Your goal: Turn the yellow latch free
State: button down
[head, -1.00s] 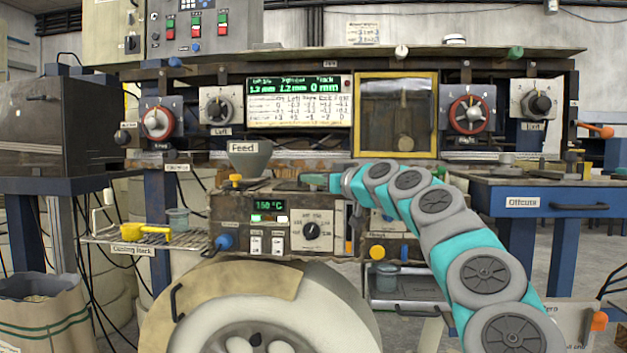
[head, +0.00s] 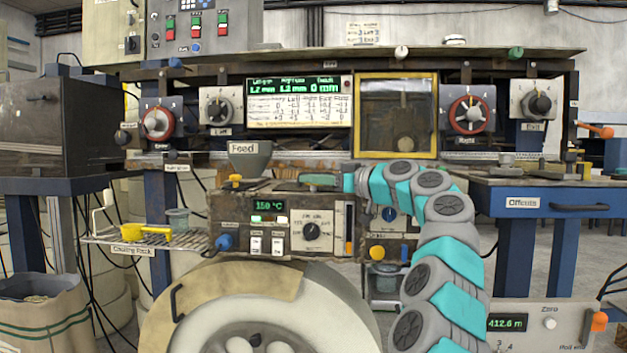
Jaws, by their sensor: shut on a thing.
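A small yellow latch (head: 235,180) sits on the top left of the worn heater box (head: 230,208), below the funnel marked Feed. It is apart from my gripper. My gripper (head: 338,180) is at the top right of the same box, reaching in from the right at the end of my grey and teal arm. It is shut at a green handle-like bar (head: 317,179) lying along the box top. The jaws are small and partly hidden by the wrist, so their exact hold is hard to see.
The Feed funnel (head: 249,158) stands just above the latch. A large pale roll (head: 262,310) fills the front. The Offcuts table (head: 560,183) is at the right.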

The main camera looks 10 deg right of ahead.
jog(key=shift+n+g+y, duration=0.4)
jog(key=shift+g, duration=0.1)
dwell(0.4)
jog(key=c, duration=0.9)
grip_release()
jog(key=shift+s+d, duration=0.1)
jog(key=shift+b+v, duration=0.7)
jog(key=shift+v, duration=3.1)
